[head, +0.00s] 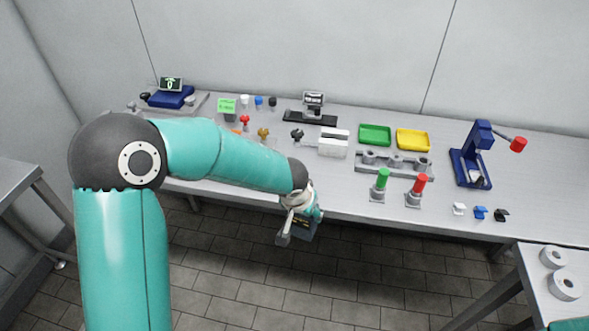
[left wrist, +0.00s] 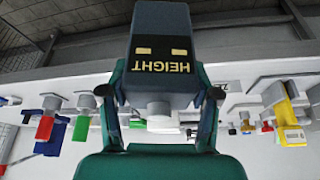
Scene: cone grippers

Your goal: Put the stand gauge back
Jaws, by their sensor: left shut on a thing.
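My left gripper (head: 303,215) hangs in front of the bench's front edge, above the floor. It is shut on a dark blue-grey gauge (head: 303,231), which my arm and hand partly hide in the head view. In the left wrist view the gauge (left wrist: 160,50) is marked HEIGHT, upside down in the picture, with two pale windows. The fingers of the left gripper (left wrist: 160,92) stand on either side of it.
The bench (head: 345,205) holds a black stand with a display (head: 312,117), a white block (head: 333,148), green (head: 375,134) and yellow (head: 413,139) trays, a grey holder (head: 394,166) and a blue press (head: 470,165). Its front strip beside my gripper is mostly clear.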

